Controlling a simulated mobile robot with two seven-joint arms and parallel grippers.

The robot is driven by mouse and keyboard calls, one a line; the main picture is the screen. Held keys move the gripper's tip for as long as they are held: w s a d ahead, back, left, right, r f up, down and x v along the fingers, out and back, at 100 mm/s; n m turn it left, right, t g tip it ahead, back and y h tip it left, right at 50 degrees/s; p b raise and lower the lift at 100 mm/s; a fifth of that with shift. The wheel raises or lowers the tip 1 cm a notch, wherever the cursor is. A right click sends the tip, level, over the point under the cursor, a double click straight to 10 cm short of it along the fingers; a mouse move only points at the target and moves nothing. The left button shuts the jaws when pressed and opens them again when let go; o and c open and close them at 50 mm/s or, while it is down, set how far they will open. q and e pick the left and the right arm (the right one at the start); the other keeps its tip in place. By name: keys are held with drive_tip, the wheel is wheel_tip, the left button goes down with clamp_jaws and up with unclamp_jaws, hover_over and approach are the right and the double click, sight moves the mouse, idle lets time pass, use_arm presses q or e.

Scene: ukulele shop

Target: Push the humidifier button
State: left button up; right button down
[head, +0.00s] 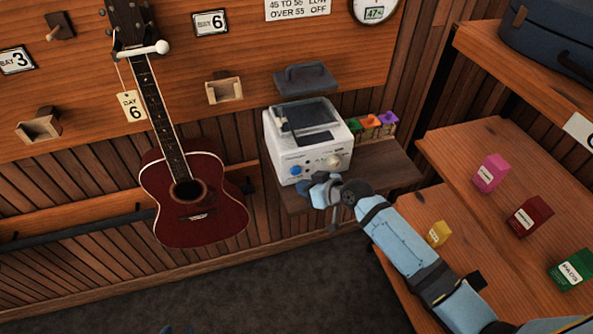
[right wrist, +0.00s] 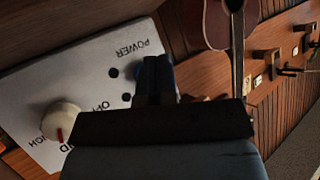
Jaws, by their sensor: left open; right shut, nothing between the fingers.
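The humidifier (head: 287,155) is a white box with a dark top on a small wooden shelf. A blue button (head: 296,170) and a cream knob (head: 333,161) are on its front. My right gripper (head: 318,188) is shut and empty, just in front of the panel's lower part, close to the button. In the right wrist view its fingertips (right wrist: 155,68) lie over the panel's edge beside the POWER label; contact cannot be told. The button is not clearly seen there; the knob (right wrist: 61,121) is. A dark sliver at the bottom edge appears to be my left gripper (head: 178,330).
A red ukulele (head: 198,215) hangs on the wall to the left. Small coloured packets (head: 370,124) stand right of the humidifier on the shelf (head: 385,170). Tiered wooden shelves (head: 465,150) with small boxes stand at the right, beneath my right arm. Floor below is clear.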

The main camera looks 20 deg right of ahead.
drive_tip(key=s+p, duration=0.1)
drive_tip(key=s, duration=0.4)
drive_tip(key=shift+d+p, duration=0.1)
drive_tip(key=shift+p, duration=0.25)
drive_tip(key=s+d+f+m+h, duration=0.1)
drive_tip(key=s+f+h, duration=0.1)
drive_tip(key=s, duration=0.9)
drive_tip(key=s+d+f+m+t+h, duration=0.1)
drive_tip(key=s+d+f+h, duration=0.1)
drive_tip(key=s, duration=0.8)
drive_tip(key=shift+s+f+t+h, duration=0.3)
drive_tip(key=shift+s+f+h, duration=0.15)
drive_tip(key=shift+f, duration=0.4)
